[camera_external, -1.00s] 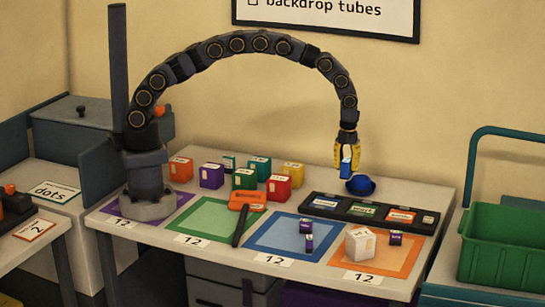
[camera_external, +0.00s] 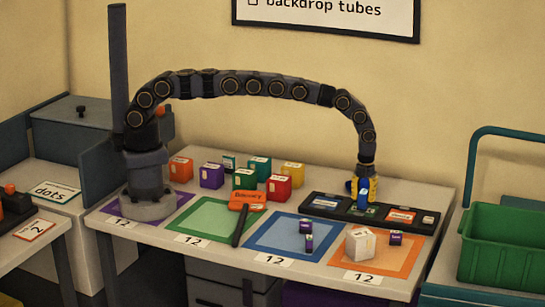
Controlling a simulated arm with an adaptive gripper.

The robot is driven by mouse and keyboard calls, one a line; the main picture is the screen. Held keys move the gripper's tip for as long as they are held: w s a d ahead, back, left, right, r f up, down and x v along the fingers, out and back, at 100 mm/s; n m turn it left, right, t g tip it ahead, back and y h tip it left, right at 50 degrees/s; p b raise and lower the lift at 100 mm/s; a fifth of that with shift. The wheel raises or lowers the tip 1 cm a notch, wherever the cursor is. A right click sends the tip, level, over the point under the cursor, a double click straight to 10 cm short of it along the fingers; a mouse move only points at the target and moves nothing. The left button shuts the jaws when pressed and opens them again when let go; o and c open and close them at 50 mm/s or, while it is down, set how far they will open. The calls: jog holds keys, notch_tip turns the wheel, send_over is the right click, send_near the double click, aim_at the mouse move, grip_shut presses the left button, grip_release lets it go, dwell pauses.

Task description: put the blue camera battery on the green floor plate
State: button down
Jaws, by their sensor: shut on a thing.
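My gripper (camera_external: 366,188), with yellow fingers, is shut on a small blue block with a pale top, which looks like the blue camera battery (camera_external: 362,194). It holds the block low over the middle of the black tray; I cannot tell whether the block touches the tray. The green floor plate (camera_external: 196,222) lies on the table to the left, well away from my gripper. An orange piece (camera_external: 247,200) and a dark stick (camera_external: 240,227) lie over its right side.
The black tray (camera_external: 322,214) has several labelled slots. Blue (camera_external: 262,240) and orange (camera_external: 400,268) plates lie in front, with small purple blocks and a white cube (camera_external: 360,244). Several coloured boxes stand behind the green plate. A green crate (camera_external: 505,250) is far right.

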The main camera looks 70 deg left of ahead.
aim_at(365, 192)
jog(key=shift+f, duration=0.2)
jog(key=c, duration=1)
grip_release()
notch_tip(365, 192, up, 12)
jog(key=s+a+r+n, duration=1.3)
jog(key=s+a+r, duration=0.1)
jog(key=a+r, duration=0.2)
jog(key=s+a+n, duration=0.2)
jog(key=s+n, duration=0.2)
jog(key=s, duration=0.5)
jog(key=s+a+n+g, duration=0.1)
jog(key=s+a+n, duration=0.2)
jog(key=s, duration=0.6)
jog(key=s+a+n, duration=0.3)
jog(key=s+n, duration=0.4)
jog(key=s, duration=0.2)
jog(key=shift+s+f+g, duration=0.2)
jog(key=shift+f+g, duration=0.1)
jog(key=shift+f, duration=0.05)
